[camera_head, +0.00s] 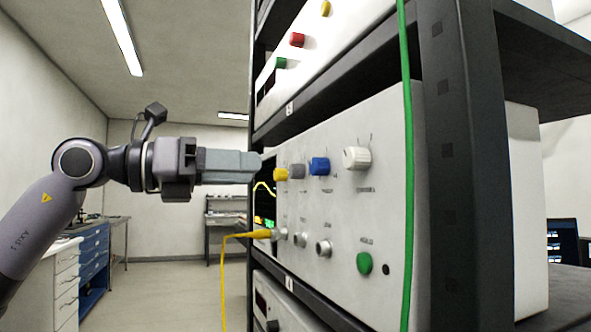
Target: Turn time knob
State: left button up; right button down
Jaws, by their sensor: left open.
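A white instrument in a dark rack has a row of knobs on its front panel (335,215): a yellow knob (281,174), a grey knob (297,171), a blue knob (319,166) and a larger white knob (356,159). The labels under them are too small to read, so I cannot tell which is the time knob. My left gripper (259,164) comes in level from the left, its fingertips near the yellow knob. It is open, though the fingers overlap from this angle. I cannot tell whether it touches the panel. It partly hides the screen (265,196). My right gripper is out of view.
A green cable (407,150) hangs down the panel's right side. A green button (364,263) sits low on the panel. Dark rack posts (465,170) and shelves surround the instrument. Open floor (170,290) lies to the left.

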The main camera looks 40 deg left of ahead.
aim_at(290, 171)
pick_arm(q)
jog(key=p+x, duration=0.4)
jog(key=shift+w+d+r, duration=0.2)
jog(key=shift+w, duration=0.1)
jog(key=shift+w+d+p, duration=0.3)
jog(key=shift+w+p, duration=0.25)
jog(key=shift+p, duration=0.15)
jog(key=shift+w+d+f, duration=0.15)
jog(key=shift+w+f, duration=0.1)
jog(key=shift+w, duration=0.05)
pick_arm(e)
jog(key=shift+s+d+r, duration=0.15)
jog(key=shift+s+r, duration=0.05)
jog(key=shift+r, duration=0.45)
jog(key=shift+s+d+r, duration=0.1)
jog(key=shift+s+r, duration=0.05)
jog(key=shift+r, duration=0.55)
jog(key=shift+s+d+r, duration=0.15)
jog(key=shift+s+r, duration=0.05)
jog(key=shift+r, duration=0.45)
pick_arm(q)
grip_shut()
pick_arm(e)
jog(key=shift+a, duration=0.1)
